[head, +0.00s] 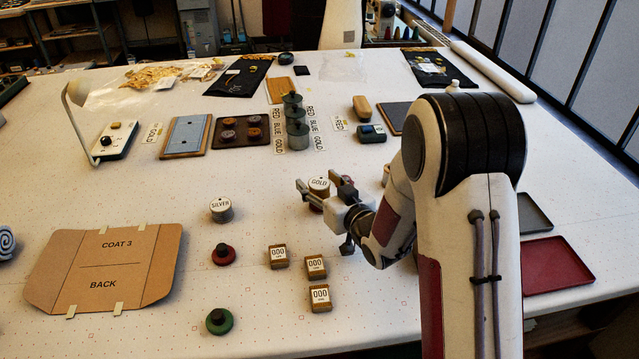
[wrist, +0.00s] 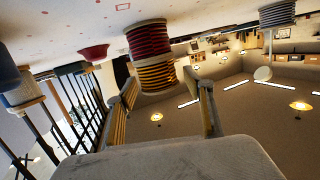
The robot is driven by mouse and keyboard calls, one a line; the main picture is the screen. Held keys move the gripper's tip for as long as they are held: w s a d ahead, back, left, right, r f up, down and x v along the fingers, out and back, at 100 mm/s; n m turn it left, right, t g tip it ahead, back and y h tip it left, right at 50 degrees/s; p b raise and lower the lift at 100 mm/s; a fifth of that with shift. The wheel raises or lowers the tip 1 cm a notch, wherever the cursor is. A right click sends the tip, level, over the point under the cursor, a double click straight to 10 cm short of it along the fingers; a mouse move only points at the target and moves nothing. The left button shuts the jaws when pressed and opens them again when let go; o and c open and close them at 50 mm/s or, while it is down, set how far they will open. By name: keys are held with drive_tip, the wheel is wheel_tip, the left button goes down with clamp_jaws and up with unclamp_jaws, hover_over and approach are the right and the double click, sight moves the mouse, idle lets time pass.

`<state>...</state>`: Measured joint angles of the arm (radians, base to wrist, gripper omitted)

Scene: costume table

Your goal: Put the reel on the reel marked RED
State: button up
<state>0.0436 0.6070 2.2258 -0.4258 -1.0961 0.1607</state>
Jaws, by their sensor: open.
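A reel with a round label GOLD (head: 319,184) stands between the fingers of my gripper (head: 323,190) in the head view. In the wrist view, which is upside down, a gold-banded reel (wrist: 158,76) rests on a red-banded reel (wrist: 148,38), one stacked on the other. The lower reel's top is covered, so I cannot read a RED mark on it. My gripper (wrist: 167,90) is open, with one finger on each side of the gold reel. I cannot tell whether either finger touches it.
A reel marked SILVER (head: 221,209) stands to the left. Small blocks marked 000 (head: 316,266) lie in front of my gripper. A cardboard sheet (head: 105,268) lies at left.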

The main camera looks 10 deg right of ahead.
drive_tip(key=v, duration=1.2)
drive_tip(key=shift+r, duration=0.15)
idle(0.7)
drive_tip(key=s+d+r+m+g+h, duration=0.2)
drive_tip(key=s+d+r+g+h, duration=0.4)
drive_tip(key=s, duration=0.5)
drive_tip(key=s+a+r+g, duration=0.1)
drive_tip(key=s, duration=0.9)
drive_tip(key=s+a+r+m+g, duration=0.1)
drive_tip(key=s+a+r+g, duration=0.1)
drive_tip(key=s, duration=0.7)
drive_tip(key=shift+s+m+y, duration=0.3)
drive_tip(key=shift+s, duration=0.05)
